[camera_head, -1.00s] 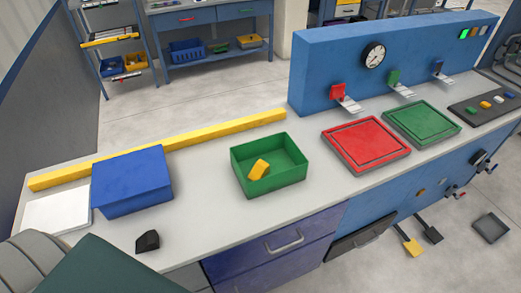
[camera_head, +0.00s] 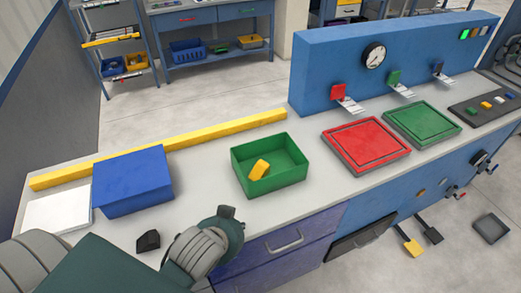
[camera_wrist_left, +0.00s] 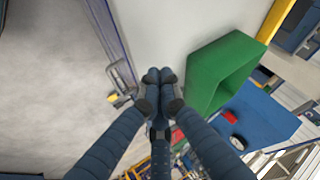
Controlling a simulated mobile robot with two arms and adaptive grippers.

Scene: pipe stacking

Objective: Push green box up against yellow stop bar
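The green box (camera_head: 270,175) is an open tray on the grey bench, with a yellow block (camera_head: 260,169) inside it. The long yellow stop bar (camera_head: 160,148) lies along the bench's back edge. A strip of bench shows between box and bar. My left wrist (camera_head: 215,245) is in front of the box, near the bench's front edge; its fingers are not clear in the head view. In the left wrist view my left gripper (camera_wrist_left: 160,77) has its fingertips together with nothing visible between them. The green box (camera_wrist_left: 222,75) is beside them to the right, seemingly apart. My right gripper is not in view.
A blue box (camera_head: 130,182) stands left of the green box, beside a white plate (camera_head: 57,211). A small black block (camera_head: 148,240) lies near the front. Red (camera_head: 365,144) and green (camera_head: 422,122) trays are to the right. The bench between the blue and green boxes is clear.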

